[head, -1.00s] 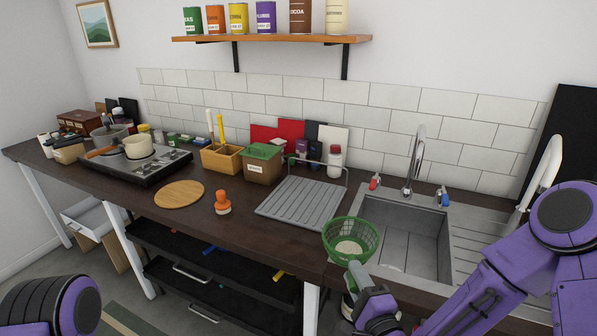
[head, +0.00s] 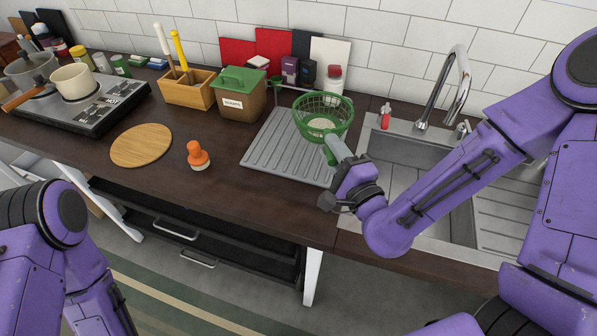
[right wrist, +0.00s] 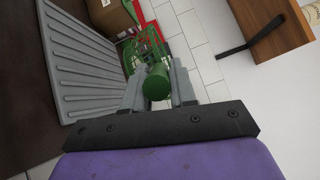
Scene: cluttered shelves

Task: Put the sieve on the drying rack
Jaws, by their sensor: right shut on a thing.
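The green sieve (head: 322,118) is a round mesh basket with a handle. In the head view it is held in the air over the right part of the grey ribbed drying rack (head: 262,150). My right gripper (head: 334,150) is shut on the sieve's handle, with the basket beyond the fingers. In the right wrist view the green handle end (right wrist: 156,84) sits between the two grey fingers, and the rack (right wrist: 75,65) lies to the left. My left arm shows at the lower left of the head view, but its gripper is out of view.
The sink (head: 400,150) with a tall tap (head: 455,85) is right of the rack. A brown box with a green lid (head: 240,98) stands at its left. An orange-handled brush (head: 198,156) and a round wooden board (head: 141,145) lie farther left.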

